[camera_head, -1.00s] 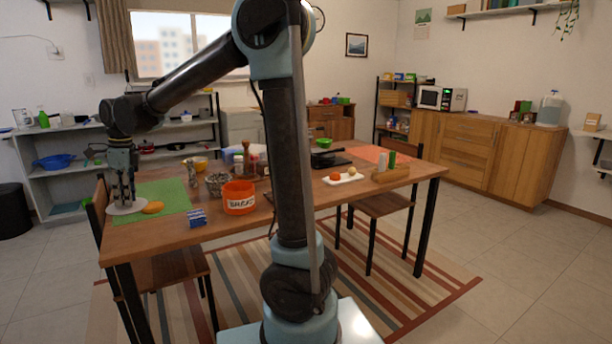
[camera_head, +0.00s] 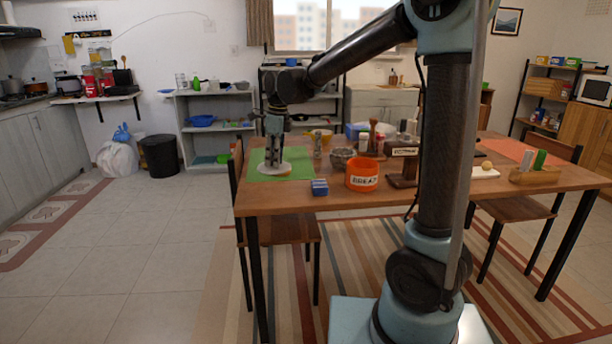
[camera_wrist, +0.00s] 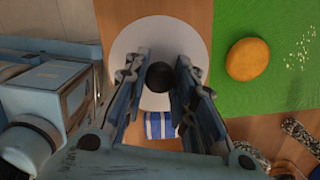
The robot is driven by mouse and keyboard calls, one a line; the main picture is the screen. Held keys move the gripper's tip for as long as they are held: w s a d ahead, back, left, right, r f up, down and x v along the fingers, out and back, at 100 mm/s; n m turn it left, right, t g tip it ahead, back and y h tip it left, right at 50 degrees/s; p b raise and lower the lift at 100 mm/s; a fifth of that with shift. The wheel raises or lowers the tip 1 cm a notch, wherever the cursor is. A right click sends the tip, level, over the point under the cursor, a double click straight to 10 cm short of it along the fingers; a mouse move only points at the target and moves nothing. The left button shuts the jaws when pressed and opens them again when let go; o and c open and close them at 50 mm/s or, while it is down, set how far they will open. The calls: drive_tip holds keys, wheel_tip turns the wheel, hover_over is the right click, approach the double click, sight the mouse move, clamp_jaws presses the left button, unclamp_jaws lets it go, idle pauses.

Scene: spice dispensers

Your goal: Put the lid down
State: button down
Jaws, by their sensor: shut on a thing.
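The lid is a pale round disc with a dark round knob; it shows in the head view (camera_head: 268,170) and the wrist view (camera_wrist: 130,48). My gripper (camera_head: 273,158) points down over it, and in the wrist view its fingers (camera_wrist: 160,72) are shut on the knob. In the head view the lid overlaps the green mat (camera_head: 300,170) at the table's left end. In the wrist view it lies against bare wood left of the mat. I cannot tell whether it touches the surface. The fingers hide part of the lid.
A round orange item (camera_wrist: 248,59) lies on the mat, right of the lid. A blue-and-white striped box (camera_wrist: 158,126) is close by. An orange bowl (camera_head: 361,175) stands on the table (camera_head: 340,200) to the right, with several jars behind. The table's left edge is near the lid.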

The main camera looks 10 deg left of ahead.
wheel_tip(320, 180, down, 9)
idle(0.5)
drive_tip(key=c, duration=1.3)
unclamp_jaws()
drive_tip(key=shift+c, duration=0.2)
